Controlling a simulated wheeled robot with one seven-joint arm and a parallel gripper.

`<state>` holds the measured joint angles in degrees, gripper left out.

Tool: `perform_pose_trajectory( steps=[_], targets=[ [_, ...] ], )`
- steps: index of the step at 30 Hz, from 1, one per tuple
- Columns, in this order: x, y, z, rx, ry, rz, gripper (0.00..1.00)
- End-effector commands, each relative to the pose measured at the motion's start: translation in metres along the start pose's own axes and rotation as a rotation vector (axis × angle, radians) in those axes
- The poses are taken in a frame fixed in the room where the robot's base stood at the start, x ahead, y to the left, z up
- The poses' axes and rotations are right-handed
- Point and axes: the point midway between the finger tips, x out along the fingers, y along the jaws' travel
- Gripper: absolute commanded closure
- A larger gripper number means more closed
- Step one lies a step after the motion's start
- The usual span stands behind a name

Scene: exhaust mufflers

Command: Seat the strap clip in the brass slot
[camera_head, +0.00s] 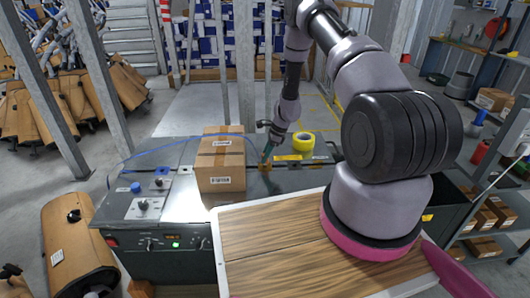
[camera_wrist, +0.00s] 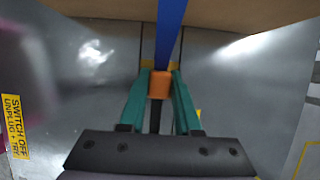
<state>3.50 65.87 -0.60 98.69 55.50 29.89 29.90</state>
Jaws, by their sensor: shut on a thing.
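My gripper (camera_head: 267,155) reaches down to the grey machine top, just right of a cardboard box. In the wrist view its two teal fingers (camera_wrist: 160,88) are shut on the orange strap clip (camera_wrist: 160,84). A blue strap (camera_wrist: 171,28) runs from the clip up to the top of the wrist view. Small brass-yellow parts (camera_wrist: 146,63), apparently the brass slot, show on both sides of the clip, partly hidden by the fingers and clip. In the head view a small brass-coloured spot (camera_head: 265,168) lies at the fingertips. I cannot tell whether the clip is inside the slot.
The cardboard box (camera_head: 221,160) stands close left of my gripper. A yellow tape roll (camera_head: 304,141) lies to the right. The blue strap (camera_head: 160,150) also trails across the machine's left side. A control panel with knobs (camera_head: 143,204) is at the front left. A wood-grain tray (camera_head: 270,245) is nearest.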

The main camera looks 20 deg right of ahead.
Motion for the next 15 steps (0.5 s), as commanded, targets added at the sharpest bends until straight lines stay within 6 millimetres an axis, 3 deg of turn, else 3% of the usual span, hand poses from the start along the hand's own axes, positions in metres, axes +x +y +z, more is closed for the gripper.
perform_pose_trajectory(
  steps=[15],
  targets=[
    [0.0087,0.0000,-0.0036,0.001,0.000,0.000,1.00]
  ],
)
